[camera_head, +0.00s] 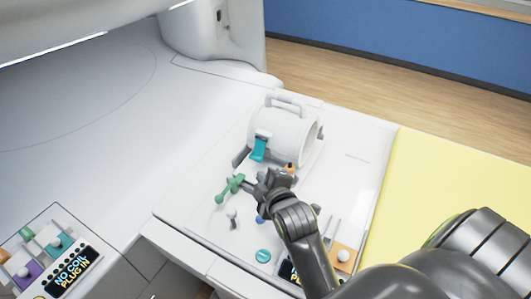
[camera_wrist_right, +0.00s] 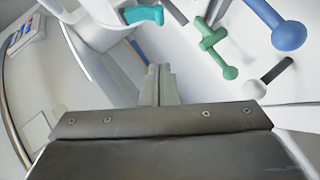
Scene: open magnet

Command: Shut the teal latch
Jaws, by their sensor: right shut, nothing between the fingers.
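The teal latch (camera_head: 258,150) is on the front of a white cylindrical coil (camera_head: 294,130) with a grey handle. It hangs out from the coil at a slant. It also shows at the top of the right wrist view (camera_wrist_right: 142,14). My right gripper (camera_head: 261,181) is in front of and below the latch, apart from it. Its fingers (camera_wrist_right: 158,82) are together with nothing between them. My left gripper is not in view.
Near my right gripper lie a green T-shaped piece (camera_head: 229,188), a white-knobbed piece (camera_head: 232,214) and a blue-ended piece (camera_wrist_right: 288,35). A teal disc (camera_head: 263,255) is closer. A display panel (camera_head: 72,272) stands lower left.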

